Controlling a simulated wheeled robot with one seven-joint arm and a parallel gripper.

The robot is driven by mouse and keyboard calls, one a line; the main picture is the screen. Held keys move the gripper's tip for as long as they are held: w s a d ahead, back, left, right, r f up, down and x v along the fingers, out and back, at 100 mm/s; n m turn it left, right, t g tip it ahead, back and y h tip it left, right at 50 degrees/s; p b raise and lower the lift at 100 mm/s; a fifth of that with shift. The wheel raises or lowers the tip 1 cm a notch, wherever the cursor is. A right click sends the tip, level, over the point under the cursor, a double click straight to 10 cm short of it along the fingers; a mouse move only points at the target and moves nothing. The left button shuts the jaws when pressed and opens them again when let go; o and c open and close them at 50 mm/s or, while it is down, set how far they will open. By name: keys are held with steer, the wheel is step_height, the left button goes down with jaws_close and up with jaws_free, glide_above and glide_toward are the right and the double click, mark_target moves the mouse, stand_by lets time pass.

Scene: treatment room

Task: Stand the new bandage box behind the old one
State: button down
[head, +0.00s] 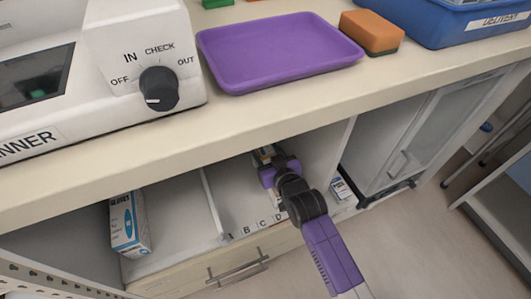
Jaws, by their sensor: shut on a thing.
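My gripper (272,168) reaches into the open shelf compartment under the counter, above the shelf board (237,205) lettered A, B, C, D along its front edge. It is shut on a small box (264,153), of which only a pale and orange-brown bit shows beyond the jaws. My gripper and wrist hide most of it, so I cannot tell whether it touches the shelf. Another small box, white with dark print (341,189), is right of my arm beyond the partition. I cannot tell which is the old bandage box; one may be hidden behind my arm.
The counter edge (250,130) overhangs the compartment. A thin divider (213,203) stands left, a partition (328,150) right. A glove box (129,223) is at far left. On the counter are a purple tray (280,52), sponge (372,32), blue crate (440,22) and white scanner (150,50).

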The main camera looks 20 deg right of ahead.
steer(key=shift+f, duration=0.1)
steer(key=c, duration=0.6)
jaws_free()
steer(key=shift+r, duration=0.3)
steer(key=p+v, duration=0.4)
steer(key=v, duration=0.8)
steer(key=shift+f, duration=0.1)
